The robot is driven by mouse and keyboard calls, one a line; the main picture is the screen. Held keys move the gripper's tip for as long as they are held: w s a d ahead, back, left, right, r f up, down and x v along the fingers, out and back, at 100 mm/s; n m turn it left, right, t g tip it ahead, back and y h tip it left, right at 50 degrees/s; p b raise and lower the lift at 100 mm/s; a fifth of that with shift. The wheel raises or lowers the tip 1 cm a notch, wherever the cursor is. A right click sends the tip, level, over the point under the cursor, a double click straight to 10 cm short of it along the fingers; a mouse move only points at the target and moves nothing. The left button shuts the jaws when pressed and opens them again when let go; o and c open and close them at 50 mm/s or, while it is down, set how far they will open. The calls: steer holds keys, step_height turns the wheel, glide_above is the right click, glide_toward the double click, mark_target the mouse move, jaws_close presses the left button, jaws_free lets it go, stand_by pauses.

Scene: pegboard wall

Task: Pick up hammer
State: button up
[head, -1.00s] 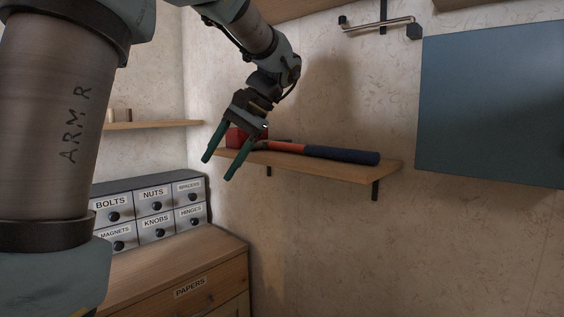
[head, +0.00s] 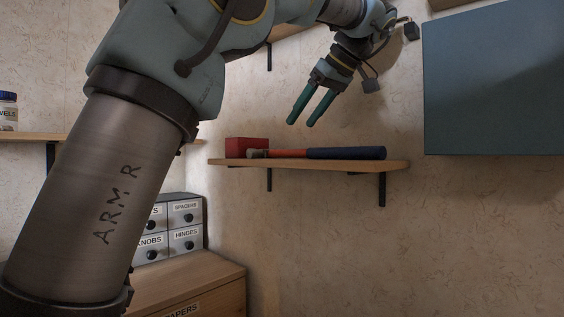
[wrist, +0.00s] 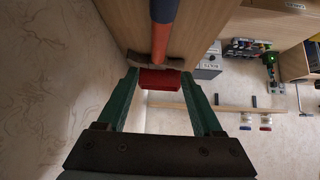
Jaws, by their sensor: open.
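The hammer (head: 318,153) lies on a small wooden wall shelf (head: 330,164), its dark blue grip to the right and its orange-red shaft and metal head to the left. In the wrist view the hammer (wrist: 161,38) points away from its head, which lies ahead of my fingers. My gripper (head: 301,122) is open and empty, above the shelf and apart from the hammer. In the wrist view my gripper (wrist: 163,82) shows its two green fingers spread either side of a red block (wrist: 160,79), with the hammer head just beyond.
The red block (head: 246,146) sits at the shelf's left end, behind the hammer head. A blue-grey panel (head: 495,85) is on the wall to the right. A labelled drawer unit (head: 185,225) stands on a wooden cabinet (head: 205,290) at lower left. The wall below the shelf is clear.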

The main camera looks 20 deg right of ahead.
steer(key=x, duration=0.3)
steer(key=shift+w+a+f, duration=0.2)
steer(key=shift+w+f, duration=0.05)
steer(key=shift+w, duration=0.05)
steer(key=shift+d+p+x, duration=0.15)
steer(key=shift+x, duration=1.25)
steer(key=shift+d+p+x, duration=0.1)
steer(key=shift+p+x, duration=0.05)
steer(key=shift+x, duration=1.25)
steer(key=shift+f, duration=0.1)
jaws_close()
